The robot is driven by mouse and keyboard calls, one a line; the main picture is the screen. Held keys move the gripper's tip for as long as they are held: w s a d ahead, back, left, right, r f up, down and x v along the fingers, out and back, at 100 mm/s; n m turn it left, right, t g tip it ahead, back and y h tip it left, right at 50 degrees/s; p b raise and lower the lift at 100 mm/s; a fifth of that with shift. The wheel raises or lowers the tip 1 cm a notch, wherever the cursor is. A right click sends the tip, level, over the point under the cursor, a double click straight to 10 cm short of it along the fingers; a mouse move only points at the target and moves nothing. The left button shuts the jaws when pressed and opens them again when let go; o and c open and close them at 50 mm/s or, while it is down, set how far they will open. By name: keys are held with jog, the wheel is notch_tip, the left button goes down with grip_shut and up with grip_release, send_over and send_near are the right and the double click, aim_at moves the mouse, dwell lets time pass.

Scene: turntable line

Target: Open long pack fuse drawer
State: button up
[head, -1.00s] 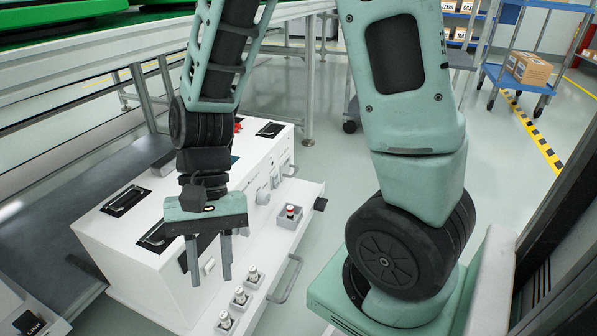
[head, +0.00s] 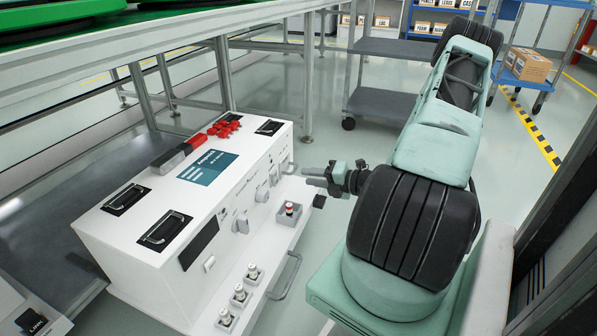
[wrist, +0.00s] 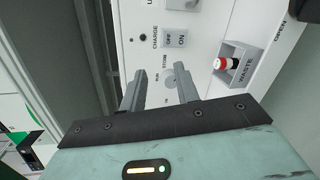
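The white cabinet (head: 165,240) stands on the floor at the left of the head view, with switches and knobs on its front face. A white ledge (head: 262,262) with a grey bar handle (head: 287,277) runs along its front; I cannot tell which part is the long pack fuse drawer.
Several fuses in grey holders (head: 240,297) stand on the ledge. A red-topped fuse sits in the holder marked WASTE (wrist: 238,58). A grey cart (head: 385,104) stands behind; floor between is clear.

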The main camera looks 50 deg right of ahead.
jog(key=s+d+f+m+h, duration=0.4)
jog(key=s+d+m+h, duration=0.1)
jog(key=d+m, duration=0.1)
jog(key=b+x, duration=1)
jog(key=x, duration=0.7)
jog(key=shift+d, duration=0.15)
grip_shut()
